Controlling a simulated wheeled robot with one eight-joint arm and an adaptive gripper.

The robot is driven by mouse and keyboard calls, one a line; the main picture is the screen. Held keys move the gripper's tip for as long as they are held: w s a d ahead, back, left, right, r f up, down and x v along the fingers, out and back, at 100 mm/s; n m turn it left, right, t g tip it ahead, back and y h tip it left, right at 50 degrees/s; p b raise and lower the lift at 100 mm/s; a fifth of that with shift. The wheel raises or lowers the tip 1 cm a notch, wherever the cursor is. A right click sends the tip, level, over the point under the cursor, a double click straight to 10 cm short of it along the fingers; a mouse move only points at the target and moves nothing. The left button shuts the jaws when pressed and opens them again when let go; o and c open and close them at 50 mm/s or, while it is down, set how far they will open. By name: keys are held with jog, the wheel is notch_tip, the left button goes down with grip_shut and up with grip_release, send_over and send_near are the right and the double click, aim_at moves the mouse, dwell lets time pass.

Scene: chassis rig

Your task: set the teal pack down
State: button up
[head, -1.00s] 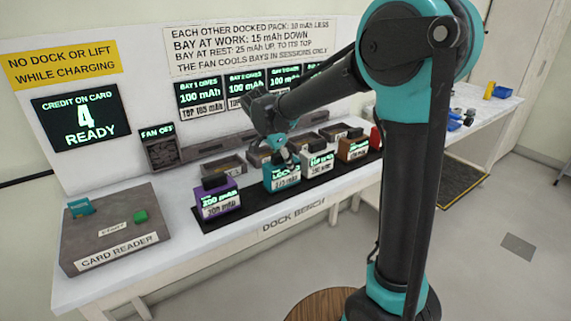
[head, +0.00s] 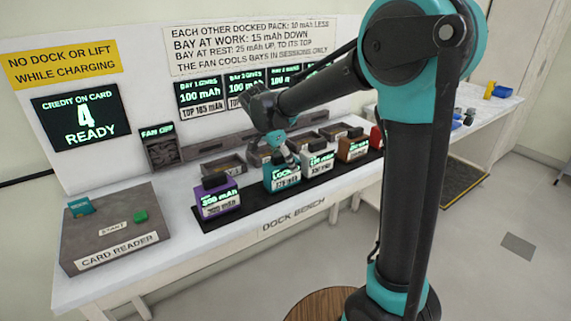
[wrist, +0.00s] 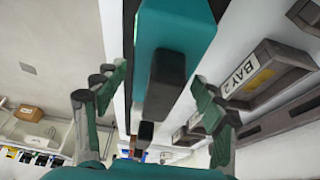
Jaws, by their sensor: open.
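The teal pack (head: 281,179) stands upright on the black strip (head: 252,205) at the front of the bench, between the purple pack (head: 218,200) and a pale grey pack (head: 318,163). In the wrist view the teal pack (wrist: 180,28) is at the top, with its dark handle (wrist: 166,82) toward me. My gripper (head: 286,157) is just above the teal pack. In the wrist view my gripper (wrist: 159,82) is open, one finger each side of the handle, with gaps visible to both. The exact contact under the pack is hidden.
A brown pack (head: 354,149) and a red one (head: 376,138) stand farther right. Dock bays, one marked BAY 2 (wrist: 238,75), lie behind the row. The card reader (head: 115,230) is at left.

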jog(key=v, duration=1.1)
jog(key=shift+s+r, duration=0.1)
jog(key=shift+s, duration=0.05)
